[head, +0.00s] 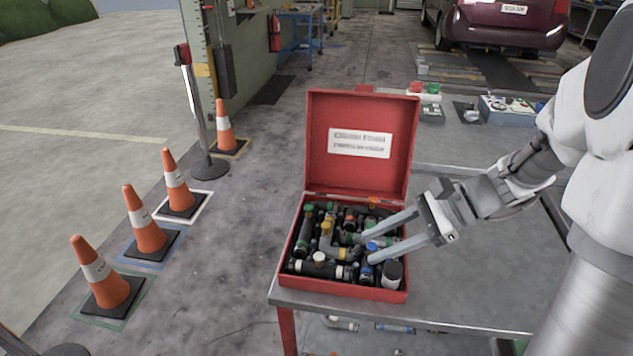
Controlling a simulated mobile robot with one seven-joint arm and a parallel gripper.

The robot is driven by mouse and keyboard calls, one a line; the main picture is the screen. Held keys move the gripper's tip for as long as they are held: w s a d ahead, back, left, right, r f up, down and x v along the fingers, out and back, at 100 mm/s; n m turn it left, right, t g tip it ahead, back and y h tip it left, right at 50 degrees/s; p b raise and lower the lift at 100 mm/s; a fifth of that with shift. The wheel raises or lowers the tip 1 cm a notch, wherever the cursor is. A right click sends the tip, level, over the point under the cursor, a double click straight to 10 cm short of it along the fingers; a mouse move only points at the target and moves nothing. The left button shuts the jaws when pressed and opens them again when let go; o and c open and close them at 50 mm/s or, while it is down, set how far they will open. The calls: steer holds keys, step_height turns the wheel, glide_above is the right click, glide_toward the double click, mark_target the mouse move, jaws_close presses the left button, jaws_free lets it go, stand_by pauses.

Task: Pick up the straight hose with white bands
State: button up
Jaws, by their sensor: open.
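A black straight hose with white bands (308,268) seems to lie along the front left inside the open red box (355,287). A part with a pale cap sits at its middle, and I cannot tell if it belongs to the hose. My gripper (369,246) is open. Its two grey fingers reach in from the right over the right half of the box, to the right of the hose. I see nothing held between them. The fingers hide some of the parts below, and I cannot tell if they touch any.
Several other dark hoses and fittings with coloured caps crowd the box (305,236). Its raised lid (360,115) stands behind. Orange cones (103,275) stand on the floor at left.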

mark_target(315, 258)
steer(key=w+d+f+m+t+y+b, duration=0.25)
steer(key=w+f+m, duration=0.25)
steer(key=f, duration=0.3)
steer(key=shift+g, duration=0.25)
steer(key=b+x, duration=0.3)
steer(key=x, duration=0.7)
steer(key=shift+s+a, duration=0.15)
steer(key=shift+a, duration=0.2)
steer(key=shift+b+x, duration=1.15)
steer(key=shift+x, duration=1.95)
steer(key=shift+r, duration=0.2)
jaws_close()
